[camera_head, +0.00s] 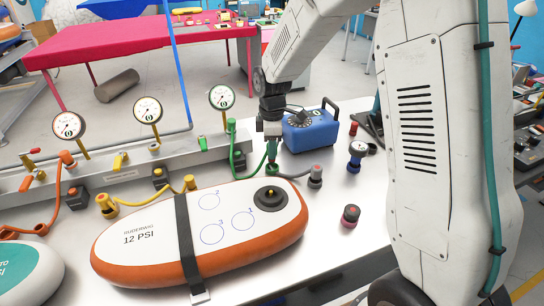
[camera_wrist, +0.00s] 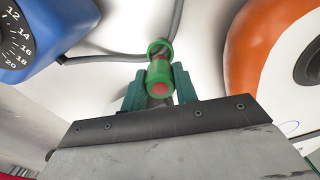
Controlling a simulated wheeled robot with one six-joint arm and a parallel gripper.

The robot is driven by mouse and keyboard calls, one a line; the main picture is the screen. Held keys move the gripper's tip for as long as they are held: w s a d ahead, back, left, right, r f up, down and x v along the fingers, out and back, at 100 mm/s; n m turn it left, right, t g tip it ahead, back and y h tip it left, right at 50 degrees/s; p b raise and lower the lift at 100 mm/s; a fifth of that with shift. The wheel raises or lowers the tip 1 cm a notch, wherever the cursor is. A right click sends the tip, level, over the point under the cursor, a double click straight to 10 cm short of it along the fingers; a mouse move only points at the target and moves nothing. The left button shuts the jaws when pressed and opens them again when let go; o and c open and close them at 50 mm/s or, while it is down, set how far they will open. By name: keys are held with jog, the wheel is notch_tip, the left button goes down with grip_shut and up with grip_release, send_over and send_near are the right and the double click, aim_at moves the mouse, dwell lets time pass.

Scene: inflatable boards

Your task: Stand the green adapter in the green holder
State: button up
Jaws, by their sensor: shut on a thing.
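My gripper (camera_head: 272,163) is over the white table, just beyond the right end of the orange-and-white inflatable board. In the wrist view its two green fingers (camera_wrist: 159,92) are shut around the green adapter (camera_wrist: 159,75), which has a red centre.
The inflatable board (camera_head: 150,260) lies close in front. A blue pump (camera_head: 311,132) stands behind right of my gripper. Gauges (camera_head: 222,97) rise from the bench behind.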

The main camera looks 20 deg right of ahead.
jog(key=shift+f, duration=1.75)
jog(key=shift+f, duration=0.1)
jog(key=o, duration=0.9)
